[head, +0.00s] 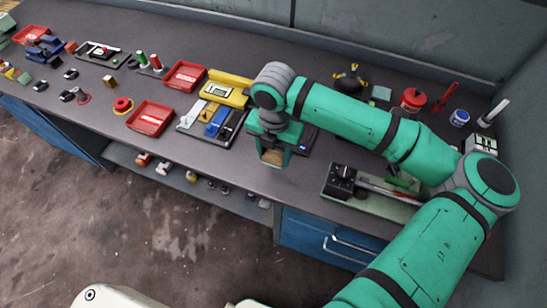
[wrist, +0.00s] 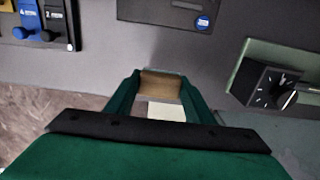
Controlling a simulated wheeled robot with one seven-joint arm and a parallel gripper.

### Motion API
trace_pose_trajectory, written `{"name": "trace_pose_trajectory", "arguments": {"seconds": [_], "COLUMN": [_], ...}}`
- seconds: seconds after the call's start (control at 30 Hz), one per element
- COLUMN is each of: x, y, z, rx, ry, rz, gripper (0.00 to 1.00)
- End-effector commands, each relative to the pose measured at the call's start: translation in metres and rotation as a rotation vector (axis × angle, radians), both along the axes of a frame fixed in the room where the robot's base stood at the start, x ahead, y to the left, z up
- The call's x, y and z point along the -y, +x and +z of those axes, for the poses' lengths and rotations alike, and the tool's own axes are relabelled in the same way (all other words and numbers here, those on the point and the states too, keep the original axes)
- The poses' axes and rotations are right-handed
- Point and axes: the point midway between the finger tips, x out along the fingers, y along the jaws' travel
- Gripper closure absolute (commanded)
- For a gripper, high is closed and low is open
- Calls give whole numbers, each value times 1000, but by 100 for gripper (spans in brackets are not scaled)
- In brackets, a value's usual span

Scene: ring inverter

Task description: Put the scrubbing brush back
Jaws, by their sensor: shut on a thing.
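The scrubbing brush (head: 270,157) appears as a small wood-brown block between the fingers of my gripper (head: 273,152) in the head view. In the wrist view the brush (wrist: 161,86) shows a brown upper part and a pale strip below it, between the two green fingers. My gripper (wrist: 160,92) is shut on it and points down near the front edge of the bench. A dark flat plate with a blue round label (wrist: 170,12) lies just beyond the fingers; its right part (head: 306,142) shows in the head view. Most of the brush is hidden by the gripper.
A pale green base with a black dial (head: 343,178) stands to the right of my gripper. A tray with yellow, blue and black pieces (head: 209,124) lies to the left. Red trays (head: 150,117) stand further left. The bench's front edge (head: 235,172) is close.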

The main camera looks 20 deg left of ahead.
Motion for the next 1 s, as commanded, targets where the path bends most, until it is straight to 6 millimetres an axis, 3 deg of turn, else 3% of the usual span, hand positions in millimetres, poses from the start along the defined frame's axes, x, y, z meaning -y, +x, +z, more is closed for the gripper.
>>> {"name": "trace_pose_trajectory", "arguments": {"seconds": [0.33, 0.6, 0.97, 1.0], "x": [-10, -8, -8, -8], "y": [15, 17, 17, 17], "z": [-21, -53, -56, -56], "rx": [0, -1, -1, 0], "ry": [0, 1, 1, 0], "rz": [0, -4, -4, -4], "gripper": [73, 73, 73, 45]}}
